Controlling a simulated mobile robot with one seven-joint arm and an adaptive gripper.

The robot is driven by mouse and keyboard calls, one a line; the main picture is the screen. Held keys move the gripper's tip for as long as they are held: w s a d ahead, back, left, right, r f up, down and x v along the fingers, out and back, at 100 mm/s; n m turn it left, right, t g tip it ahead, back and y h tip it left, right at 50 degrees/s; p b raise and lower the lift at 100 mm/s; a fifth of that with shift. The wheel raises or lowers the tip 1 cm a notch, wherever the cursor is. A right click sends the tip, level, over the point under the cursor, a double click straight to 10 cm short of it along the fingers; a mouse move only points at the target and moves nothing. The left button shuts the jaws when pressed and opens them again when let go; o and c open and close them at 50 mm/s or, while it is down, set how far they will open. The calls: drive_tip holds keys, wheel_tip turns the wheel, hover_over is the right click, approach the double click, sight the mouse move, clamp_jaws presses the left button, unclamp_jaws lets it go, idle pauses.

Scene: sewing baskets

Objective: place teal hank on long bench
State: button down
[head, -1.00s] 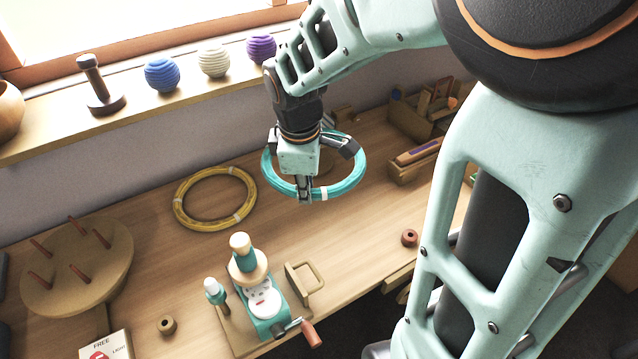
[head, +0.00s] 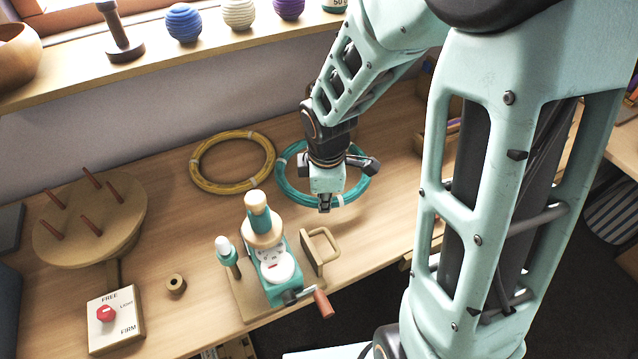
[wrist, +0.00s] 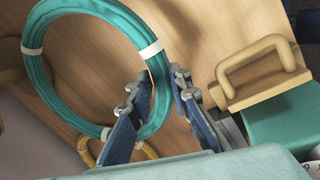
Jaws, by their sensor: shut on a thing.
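The teal hank (head: 290,193) is a ring of teal cord with white ties, on or just above the long bench (head: 205,235); I cannot tell whether it touches. My gripper (head: 325,208) is shut on the near side of the ring in the head view, pointing down. In the wrist view the teal hank (wrist: 92,12) runs between the two fingers (wrist: 155,108), and bare wood shows through the ring. Part of the ring is hidden behind my gripper in the head view.
A yellow hank (head: 232,188) lies just left of the teal one. A round peg stand (head: 90,220) is at the left. A shelf with yarn balls runs behind.

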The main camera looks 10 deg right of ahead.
sight(323, 219)
drive_tip(key=x, duration=0.2)
drive_tip(key=s+b+x, duration=0.1)
drive_tip(key=x, duration=0.1)
drive_tip(key=shift+w+a+f, duration=0.1)
drive_tip(key=shift+f, duration=0.35)
drive_tip(key=shift+r, duration=0.1)
drive_tip(key=c, duration=1.8)
unclamp_jaws()
drive_tip(key=p+v, duration=0.3)
drive_tip(key=v, duration=0.9)
